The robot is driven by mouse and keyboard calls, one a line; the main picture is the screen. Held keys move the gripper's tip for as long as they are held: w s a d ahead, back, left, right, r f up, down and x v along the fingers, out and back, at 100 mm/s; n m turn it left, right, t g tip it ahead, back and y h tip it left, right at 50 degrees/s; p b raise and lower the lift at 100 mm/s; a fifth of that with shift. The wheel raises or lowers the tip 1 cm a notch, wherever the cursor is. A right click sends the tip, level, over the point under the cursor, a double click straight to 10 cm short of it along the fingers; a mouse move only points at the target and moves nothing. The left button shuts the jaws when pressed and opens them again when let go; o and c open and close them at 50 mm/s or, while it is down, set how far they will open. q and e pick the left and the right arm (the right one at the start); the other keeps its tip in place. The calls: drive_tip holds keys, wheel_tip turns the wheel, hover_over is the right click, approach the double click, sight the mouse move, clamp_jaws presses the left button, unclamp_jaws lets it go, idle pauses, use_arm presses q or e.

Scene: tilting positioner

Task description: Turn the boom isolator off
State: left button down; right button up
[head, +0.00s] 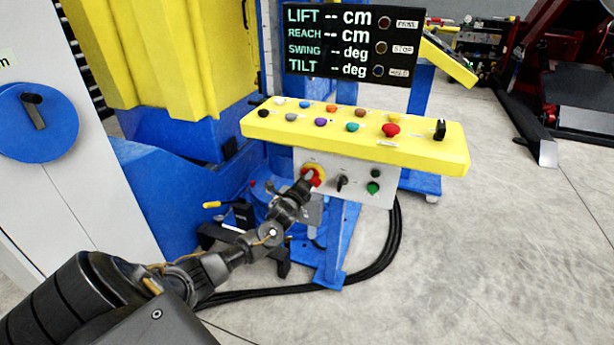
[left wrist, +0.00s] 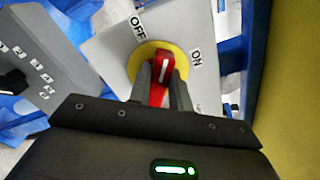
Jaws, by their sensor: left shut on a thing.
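The boom isolator is a red handle (left wrist: 165,68) with a white line, on a yellow disc (left wrist: 137,60) on a grey panel. The OFF label (left wrist: 137,29) is at its upper left and the ON label (left wrist: 196,58) at its right. The white line points upward, between the two labels. In the head view the isolator (head: 318,175) sits at the left of the panel under the yellow console. My left gripper (head: 303,184) is shut on the handle, which it partly hides; its fingers also show in the left wrist view (left wrist: 161,88). My right gripper is not in view.
The yellow console (head: 355,135) carries several coloured buttons and a red mushroom button (head: 391,130). A black selector (head: 342,181) and a green button (head: 373,188) are right of the isolator. The display (head: 352,40) shows dashes. Black cables (head: 390,235) hang to the floor.

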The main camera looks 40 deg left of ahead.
use_arm(q)
drive_tip(key=shift+a+f+n+p, duration=0.15)
drive_tip(key=shift+n+p, duration=0.25)
drive_tip(key=shift+n, duration=1.35)
drive_tip(key=shift+f+n+p, duration=0.15)
drive_tip(key=shift+n+p, duration=0.25)
drive_tip(key=shift+n, duration=1.35)
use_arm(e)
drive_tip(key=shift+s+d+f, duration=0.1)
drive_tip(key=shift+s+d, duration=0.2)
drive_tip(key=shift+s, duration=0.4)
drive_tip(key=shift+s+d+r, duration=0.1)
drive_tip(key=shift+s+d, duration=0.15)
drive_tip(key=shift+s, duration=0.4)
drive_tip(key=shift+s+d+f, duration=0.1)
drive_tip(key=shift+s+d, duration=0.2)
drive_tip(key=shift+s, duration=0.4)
use_arm(q)
drive_tip(key=c, duration=1.3)
unclamp_jaws()
drive_tip(key=shift+s, duration=0.1)
drive_tip(key=v, duration=1)
drive_tip(key=shift+s, duration=0.25)
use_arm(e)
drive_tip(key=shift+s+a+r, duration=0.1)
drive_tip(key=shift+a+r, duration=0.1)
